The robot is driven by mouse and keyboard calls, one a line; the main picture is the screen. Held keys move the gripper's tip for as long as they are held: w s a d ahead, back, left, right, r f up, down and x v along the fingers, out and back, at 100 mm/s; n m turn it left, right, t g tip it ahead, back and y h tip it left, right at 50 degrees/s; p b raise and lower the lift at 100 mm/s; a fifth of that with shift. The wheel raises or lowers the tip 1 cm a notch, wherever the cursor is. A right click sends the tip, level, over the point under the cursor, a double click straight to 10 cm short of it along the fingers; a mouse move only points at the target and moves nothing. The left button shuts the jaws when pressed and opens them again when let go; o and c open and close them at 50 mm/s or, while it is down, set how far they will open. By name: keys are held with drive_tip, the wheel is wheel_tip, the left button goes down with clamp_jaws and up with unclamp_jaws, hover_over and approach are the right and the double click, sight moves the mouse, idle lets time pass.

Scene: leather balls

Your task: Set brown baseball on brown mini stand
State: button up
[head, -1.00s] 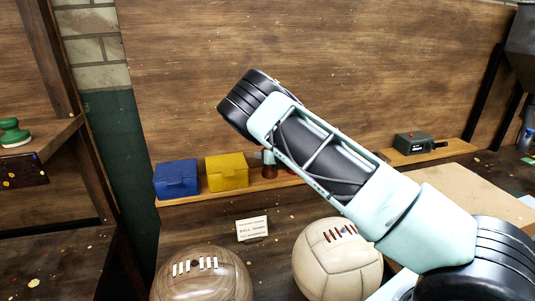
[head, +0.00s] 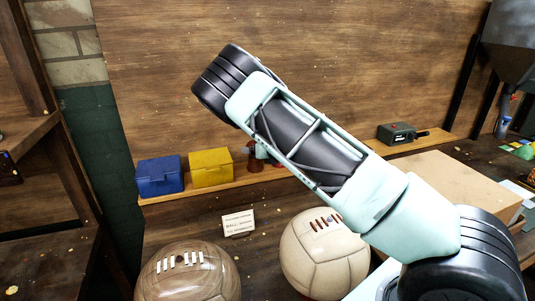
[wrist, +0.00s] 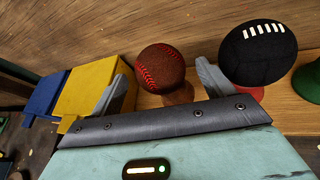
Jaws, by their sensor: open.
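The brown baseball (wrist: 160,68) has red stitching and shows in the wrist view between the two grey fingers of my gripper (wrist: 161,70). The fingers are open, one on each side of the ball. The brown mini stand (wrist: 179,95) is just below the ball, partly hidden by the gripper's edge. The ball looks to be at the stand's top, but I cannot tell whether it touches. In the head view a small red-brown shape (head: 254,160) shows on the shelf, partly covered by my arm.
A yellow box (head: 211,167) and a blue box (head: 160,176) stand left on the shelf. A black ball (wrist: 258,52) sits on a red stand (wrist: 252,92), right of the gripper; a green stand (wrist: 308,82) is beyond. Two large balls (head: 188,275) (head: 325,255) stand lower, in front.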

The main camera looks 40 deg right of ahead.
drive_tip(key=b+v, duration=0.1)
drive_tip(key=v, duration=0.6)
drive_tip(key=shift+s, duration=0.15)
